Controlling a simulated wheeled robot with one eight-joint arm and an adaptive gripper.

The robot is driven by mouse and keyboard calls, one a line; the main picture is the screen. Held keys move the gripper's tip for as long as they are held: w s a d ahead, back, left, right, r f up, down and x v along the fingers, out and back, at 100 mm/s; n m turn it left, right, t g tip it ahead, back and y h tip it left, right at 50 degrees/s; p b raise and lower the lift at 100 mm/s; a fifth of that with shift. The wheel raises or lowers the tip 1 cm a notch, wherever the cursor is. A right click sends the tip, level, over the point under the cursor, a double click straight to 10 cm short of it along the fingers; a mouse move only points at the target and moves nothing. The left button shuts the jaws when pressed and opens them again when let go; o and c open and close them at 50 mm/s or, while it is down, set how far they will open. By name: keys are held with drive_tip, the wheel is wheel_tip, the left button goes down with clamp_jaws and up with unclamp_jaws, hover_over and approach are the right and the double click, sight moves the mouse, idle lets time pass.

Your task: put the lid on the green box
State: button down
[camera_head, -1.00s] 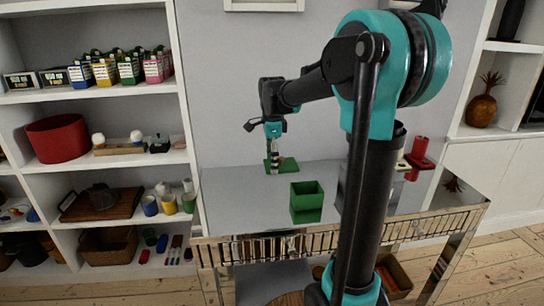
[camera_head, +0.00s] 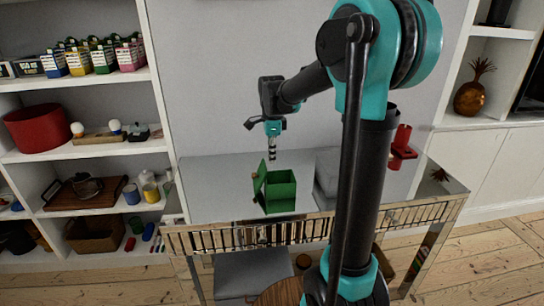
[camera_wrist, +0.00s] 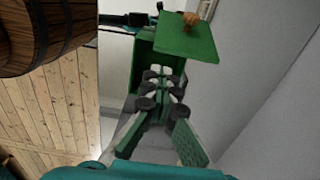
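The green box (camera_head: 282,192) stands on the grey table top. It also shows in the wrist view (camera_wrist: 145,66), partly behind the lid and my fingers. The flat green lid (camera_head: 260,183) stands tilted at the box's left side, with its small brown knob facing left. The lid also shows in the wrist view (camera_wrist: 190,42), beyond my fingertips. It appears to lean against the box; the contact is hard to make out. My gripper (camera_head: 272,158) points down just above the lid and box. In the wrist view its fingers (camera_wrist: 162,78) have a gap between them, with nothing held.
A grey block (camera_head: 327,170) stands right of the box, partly behind my arm. A red object (camera_head: 402,145) is at the table's right. Shelves with cans and cartons stand at left. A wooden barrel (camera_wrist: 42,32) fills the wrist view's upper left. The table's left part is clear.

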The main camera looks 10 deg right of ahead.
drive_tip(key=shift+f, duration=2.6)
drive_tip(key=s+d+r, duration=0.3)
drive_tip(key=s+d, duration=0.1)
drive_tip(key=d, duration=0.5)
drive_tip(key=shift+s+r, duration=0.15)
drive_tip(key=shift+r, duration=0.25)
idle(4.1)
